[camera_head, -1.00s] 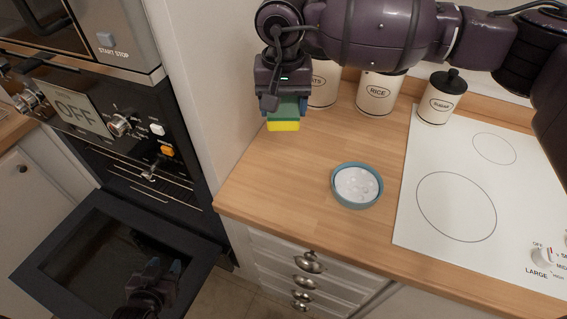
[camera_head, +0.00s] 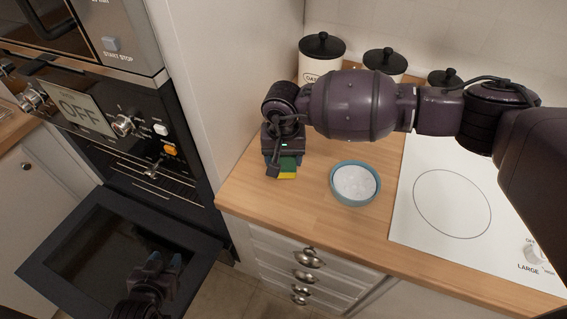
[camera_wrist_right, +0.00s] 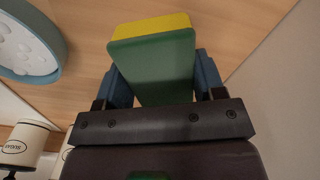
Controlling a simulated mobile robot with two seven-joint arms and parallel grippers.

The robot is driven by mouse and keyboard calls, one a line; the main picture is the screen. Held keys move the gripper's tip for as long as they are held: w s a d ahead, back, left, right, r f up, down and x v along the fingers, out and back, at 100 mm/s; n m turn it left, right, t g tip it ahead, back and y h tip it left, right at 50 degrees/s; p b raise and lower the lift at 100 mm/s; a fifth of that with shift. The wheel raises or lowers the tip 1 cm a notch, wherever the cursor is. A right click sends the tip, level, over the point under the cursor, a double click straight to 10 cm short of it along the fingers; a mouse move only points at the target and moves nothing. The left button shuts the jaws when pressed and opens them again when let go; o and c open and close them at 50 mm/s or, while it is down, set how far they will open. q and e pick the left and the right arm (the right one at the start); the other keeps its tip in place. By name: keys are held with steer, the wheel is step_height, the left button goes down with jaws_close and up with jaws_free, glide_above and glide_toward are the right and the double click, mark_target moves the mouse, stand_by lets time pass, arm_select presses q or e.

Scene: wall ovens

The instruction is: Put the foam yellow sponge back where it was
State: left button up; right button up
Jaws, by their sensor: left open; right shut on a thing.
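The sponge (camera_head: 287,170), yellow with a green side, is held in my right gripper (camera_head: 283,163), low over the wooden counter left of the bowl. In the right wrist view the sponge (camera_wrist_right: 155,60) sits between the blue fingers of my right gripper (camera_wrist_right: 163,80), its green face towards the camera. I cannot tell whether the sponge touches the counter. A blue bowl (camera_head: 355,200) with a white, bubbly filling stands on the counter, and shows at the upper left in the wrist view (camera_wrist_right: 52,45). My left gripper (camera_head: 165,268) is open and empty over the lowered oven door.
The oven door (camera_head: 60,240) hangs open at the lower left. Black-lidded canisters (camera_head: 321,58) stand at the back, partly behind my right arm. A white cooktop (camera_head: 470,225) lies on the right. The wooden counter (camera_head: 260,208) is clear in front of the sponge.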

mark_target(283, 166)
step_height(283, 166, down, 3)
steer(key=shift+f, duration=0.1)
steer(key=shift+f, duration=0.2)
steer(key=o, duration=0.9)
steer(key=shift+r, duration=0.4)
step_height(283, 166, up, 12)
steer(key=shift+s+f+b, duration=0.15)
steer(key=shift+f+b, duration=0.05)
steer(key=shift+b, duration=0.65)
